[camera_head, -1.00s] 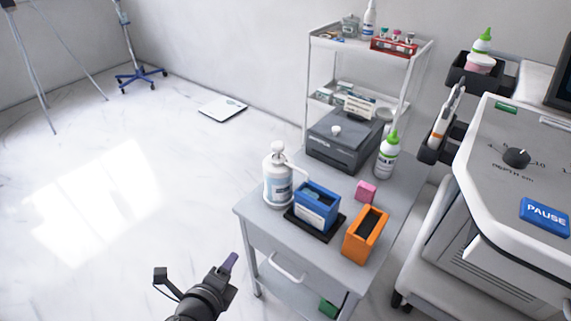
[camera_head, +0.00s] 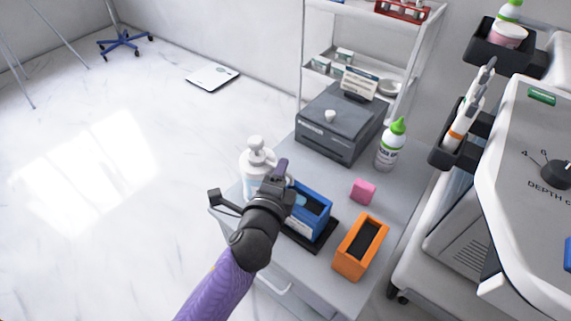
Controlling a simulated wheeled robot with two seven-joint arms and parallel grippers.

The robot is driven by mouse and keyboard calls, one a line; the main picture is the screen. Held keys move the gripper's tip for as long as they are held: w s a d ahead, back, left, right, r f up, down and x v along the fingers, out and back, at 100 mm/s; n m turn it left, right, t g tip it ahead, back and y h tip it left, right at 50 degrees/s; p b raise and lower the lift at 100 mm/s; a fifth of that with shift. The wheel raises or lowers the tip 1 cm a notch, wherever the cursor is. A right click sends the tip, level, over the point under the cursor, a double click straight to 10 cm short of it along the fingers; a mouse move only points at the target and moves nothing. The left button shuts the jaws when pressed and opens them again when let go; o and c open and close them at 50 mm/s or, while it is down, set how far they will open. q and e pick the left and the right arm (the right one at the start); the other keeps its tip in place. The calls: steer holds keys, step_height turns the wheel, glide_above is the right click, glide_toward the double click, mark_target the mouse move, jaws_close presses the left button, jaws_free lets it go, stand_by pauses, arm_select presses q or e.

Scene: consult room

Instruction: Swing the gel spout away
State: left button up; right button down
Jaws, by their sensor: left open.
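The white pump bottle with the gel spout (camera_head: 255,160) stands at the left edge of the grey cart top. Its pump head and left side show; its spout and right side are largely hidden behind my left gripper. My left gripper (camera_head: 279,178) is open, with its fingertips at the right of the bottle's upper part in the picture. I cannot tell whether it touches the spout. My right gripper is not in view.
A blue box (camera_head: 318,222) on a black pad stands close right of the gripper. An orange box (camera_head: 351,259), pink block (camera_head: 362,191), green-capped bottle (camera_head: 389,152) and dark grey machine (camera_head: 325,141) share the cart.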

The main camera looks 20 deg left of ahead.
arm_select(q)
steer(key=w, duration=0.3)
steer(key=shift+a+f+b, duration=0.1)
steer(key=shift+f+b, duration=0.15)
steer(key=shift+b, duration=0.15)
jaws_close()
stand_by(1.1)
